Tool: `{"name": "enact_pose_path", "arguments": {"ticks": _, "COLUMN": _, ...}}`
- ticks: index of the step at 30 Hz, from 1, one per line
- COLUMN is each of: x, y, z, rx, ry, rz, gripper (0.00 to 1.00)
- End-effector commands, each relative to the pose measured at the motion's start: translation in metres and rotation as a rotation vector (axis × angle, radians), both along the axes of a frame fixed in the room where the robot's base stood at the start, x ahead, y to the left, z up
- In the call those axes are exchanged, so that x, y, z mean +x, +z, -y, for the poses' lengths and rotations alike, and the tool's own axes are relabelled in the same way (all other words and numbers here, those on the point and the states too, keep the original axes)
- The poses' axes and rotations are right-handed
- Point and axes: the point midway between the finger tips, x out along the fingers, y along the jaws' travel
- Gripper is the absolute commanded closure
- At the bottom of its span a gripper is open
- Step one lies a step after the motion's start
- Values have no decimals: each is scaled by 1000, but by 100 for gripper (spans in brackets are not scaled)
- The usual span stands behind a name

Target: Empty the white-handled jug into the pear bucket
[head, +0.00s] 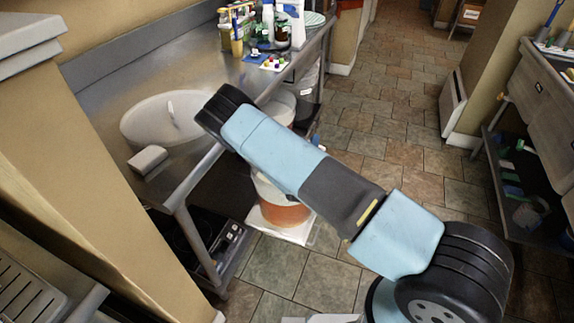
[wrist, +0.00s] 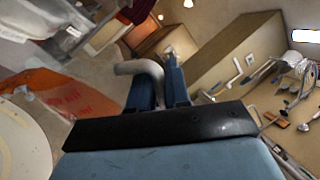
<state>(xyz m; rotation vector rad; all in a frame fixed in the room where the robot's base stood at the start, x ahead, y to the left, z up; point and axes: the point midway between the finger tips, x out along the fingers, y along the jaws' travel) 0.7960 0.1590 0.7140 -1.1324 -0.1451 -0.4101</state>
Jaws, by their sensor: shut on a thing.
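My gripper (wrist: 157,72) shows in the wrist view with two blue fingers shut on a pale grey-white curved handle (wrist: 146,68). The handle appears to be the white-handled jug's; the jug's body is not clearly distinguishable. A translucent container with orange contents (wrist: 62,97) and red lettering stands at the left of the wrist view; I cannot read the lettering. In the head view, a bucket with orange contents (head: 283,212) sits low beside the steel table, partly behind my arm. I cannot tell which bucket is the pear one. My gripper is hidden in the head view.
A white platform (head: 290,230) lies under the orange bucket. The steel table (head: 190,75) holds a basin (head: 150,122), a small grey block (head: 147,159) and several bottles at its far end. Another white bucket (head: 279,107) is behind my arm. Tiled floor (head: 390,110) is open beyond.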

Motion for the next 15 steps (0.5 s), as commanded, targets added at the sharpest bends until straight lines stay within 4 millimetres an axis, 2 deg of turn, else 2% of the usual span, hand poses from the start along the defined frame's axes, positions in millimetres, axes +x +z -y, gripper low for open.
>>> {"name": "enact_pose_path", "arguments": {"ticks": 15, "x": 0, "y": -1, "z": -5, "rx": -46, "ry": 0, "rz": -2, "gripper": 100}}
